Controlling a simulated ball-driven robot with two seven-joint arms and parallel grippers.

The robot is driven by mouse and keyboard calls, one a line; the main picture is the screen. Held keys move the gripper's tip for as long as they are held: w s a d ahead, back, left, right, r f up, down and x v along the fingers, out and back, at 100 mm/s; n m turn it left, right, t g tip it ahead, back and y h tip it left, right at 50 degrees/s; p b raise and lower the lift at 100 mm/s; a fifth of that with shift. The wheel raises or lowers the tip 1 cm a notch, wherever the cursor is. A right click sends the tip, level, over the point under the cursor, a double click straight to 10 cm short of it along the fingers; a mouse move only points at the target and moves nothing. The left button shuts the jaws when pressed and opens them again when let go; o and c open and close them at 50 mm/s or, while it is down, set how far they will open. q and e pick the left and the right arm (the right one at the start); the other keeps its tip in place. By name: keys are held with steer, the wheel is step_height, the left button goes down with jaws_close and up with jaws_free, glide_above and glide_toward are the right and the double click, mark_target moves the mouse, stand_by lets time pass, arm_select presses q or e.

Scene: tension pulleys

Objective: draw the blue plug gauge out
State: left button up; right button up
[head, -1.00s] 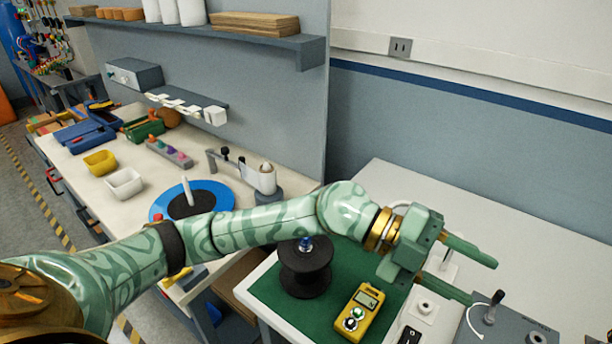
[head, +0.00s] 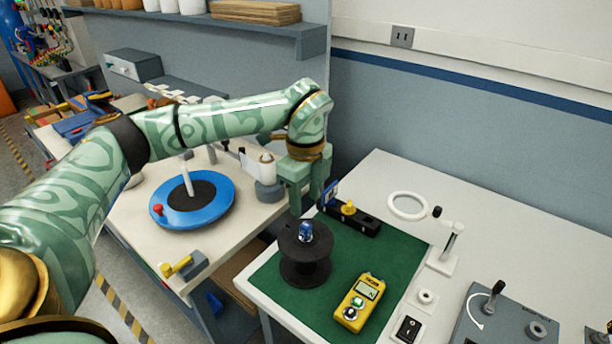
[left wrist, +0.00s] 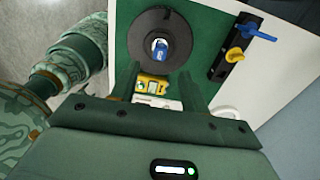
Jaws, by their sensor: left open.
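A blue plug gauge (head: 306,231) with a pale part stands upright in the middle of a black spool-shaped pulley (head: 304,262) on the green mat. The left wrist view shows the blue plug gauge (left wrist: 159,50) from above, in the centre of the round black flange (left wrist: 140,28). My left gripper (head: 307,198) points downward behind and above the pulley, open and empty. In the left wrist view its fingertips (left wrist: 159,74) lie a little below the plug gauge in the picture, apart from it. How deep the gauge sits is hidden.
A black block (head: 362,222) with a blue lever and yellow knob stands behind the pulley. A yellow meter (head: 363,301) lies in front on the green mat (head: 400,262). A magnifier (head: 407,206) and a grey switch box (head: 505,318) are at right.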

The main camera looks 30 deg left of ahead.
mark_target(306, 224)
arm_select(q)
step_height(306, 224, down, 9)
steer(key=shift+f+b, duration=0.1)
steer(key=shift+b, duration=0.3)
jaws_close()
